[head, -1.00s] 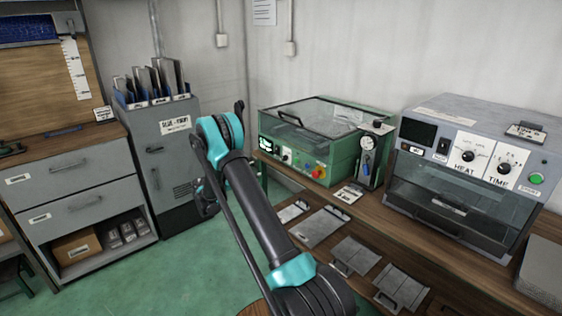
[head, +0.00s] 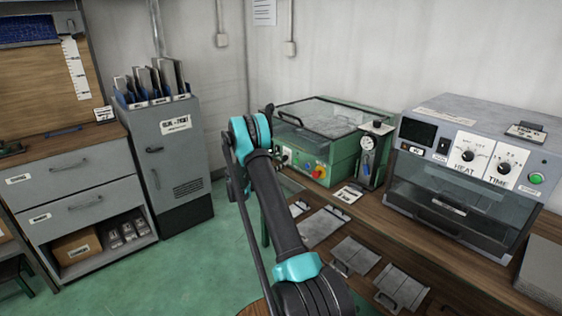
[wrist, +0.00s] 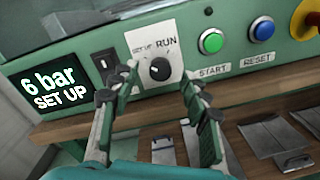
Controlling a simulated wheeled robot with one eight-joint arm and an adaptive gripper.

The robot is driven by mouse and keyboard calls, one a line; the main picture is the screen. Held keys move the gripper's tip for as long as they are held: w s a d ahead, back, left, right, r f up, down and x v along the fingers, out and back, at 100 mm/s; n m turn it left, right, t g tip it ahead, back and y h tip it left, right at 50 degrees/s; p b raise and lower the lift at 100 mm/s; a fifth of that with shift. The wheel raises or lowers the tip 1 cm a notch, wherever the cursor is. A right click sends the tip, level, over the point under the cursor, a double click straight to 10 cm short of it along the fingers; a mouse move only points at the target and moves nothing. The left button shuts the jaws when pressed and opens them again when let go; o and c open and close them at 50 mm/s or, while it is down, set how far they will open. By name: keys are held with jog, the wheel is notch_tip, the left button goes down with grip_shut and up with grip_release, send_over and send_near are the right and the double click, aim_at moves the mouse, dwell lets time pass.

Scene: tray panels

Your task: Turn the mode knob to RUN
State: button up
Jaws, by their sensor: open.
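The mode knob (wrist: 159,70) is a round black knob on a white plate marked SET UP on the left and RUN on the right. I cannot clearly tell where its pointer aims. The lit display (wrist: 54,88) left of it reads "6 bar SET UP". My gripper (wrist: 160,78) is open, with one fingertip to either side of the knob in the wrist view; contact cannot be told. In the head view, the green machine (head: 344,160) carries this panel, and my arm covers part of its left front and hides the gripper.
A black switch (wrist: 105,65) is on the left. Flat plates with handles (head: 355,256) lie on the wooden bench below.

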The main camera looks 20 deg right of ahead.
jog(key=shift+x, duration=0.95)
grip_shut()
